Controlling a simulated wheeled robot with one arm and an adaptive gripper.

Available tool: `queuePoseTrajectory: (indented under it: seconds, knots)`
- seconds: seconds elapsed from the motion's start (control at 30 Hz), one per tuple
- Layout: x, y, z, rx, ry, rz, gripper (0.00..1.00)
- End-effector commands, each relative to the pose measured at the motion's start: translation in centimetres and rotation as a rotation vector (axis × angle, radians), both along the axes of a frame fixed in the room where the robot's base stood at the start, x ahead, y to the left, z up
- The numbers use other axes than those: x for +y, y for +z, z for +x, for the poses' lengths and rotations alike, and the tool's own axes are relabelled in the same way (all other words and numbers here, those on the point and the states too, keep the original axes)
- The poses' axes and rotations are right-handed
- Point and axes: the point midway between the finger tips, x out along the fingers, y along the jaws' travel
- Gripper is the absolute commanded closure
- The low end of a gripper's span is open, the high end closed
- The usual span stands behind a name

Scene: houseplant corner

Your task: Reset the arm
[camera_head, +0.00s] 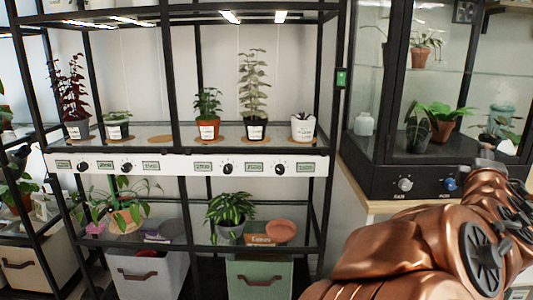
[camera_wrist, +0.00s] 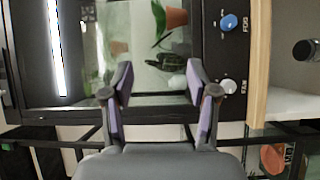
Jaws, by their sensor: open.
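My copper arm (camera_head: 430,245) reaches across the lower right of the head view, in front of the glass plant cabinet (camera_head: 460,188). My gripper (camera_wrist: 158,88) shows in the wrist view with its two purple-padded fingers apart and nothing between them. It faces the cabinet glass, and that view is turned sideways. Beyond the fingers are a terracotta pot (camera_wrist: 176,18) and green leaves. A blue knob (camera_wrist: 229,22) and a pale knob (camera_wrist: 227,86) sit on the cabinet's dark panel to the right of the fingers. In the head view I cannot make out the fingers.
A black shelf rack stands at left. Its upper shelf holds several potted plants above a white knob panel (camera_head: 200,165). Its lower shelf holds plants and an orange pot (camera_head: 281,231). A grey bin (camera_head: 148,275) and a green bin (camera_head: 258,278) stand below. A wooden ledge (camera_head: 385,206) runs under the cabinet.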

Motion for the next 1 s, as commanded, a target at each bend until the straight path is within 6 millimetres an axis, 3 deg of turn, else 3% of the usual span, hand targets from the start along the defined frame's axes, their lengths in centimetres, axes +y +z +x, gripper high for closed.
queuePoseTrajectory:
  seconds: [0.03, 0.13, 0.27, 0.47, 0.77, 1.0]
  knots:
    - [0.2, 1.8, -0.5, -0.013, -0.026, 0.059, 0.41]
    - [0.2, 2.3, -1.8, -0.033, -0.087, 0.187, 0.41]
    - [0.8, 2.3, -3.5, -0.042, -0.163, 0.361, 0.41]
    - [3.3, 1.1, -6.1, -0.010, -0.276, 0.631, 0.41]
    - [10.7, -1.2, -10.8, 0.147, -0.437, 1.008, 0.41]
    - [18.9, -1.7, -16.6, 0.377, -0.577, 1.247, 0.41]
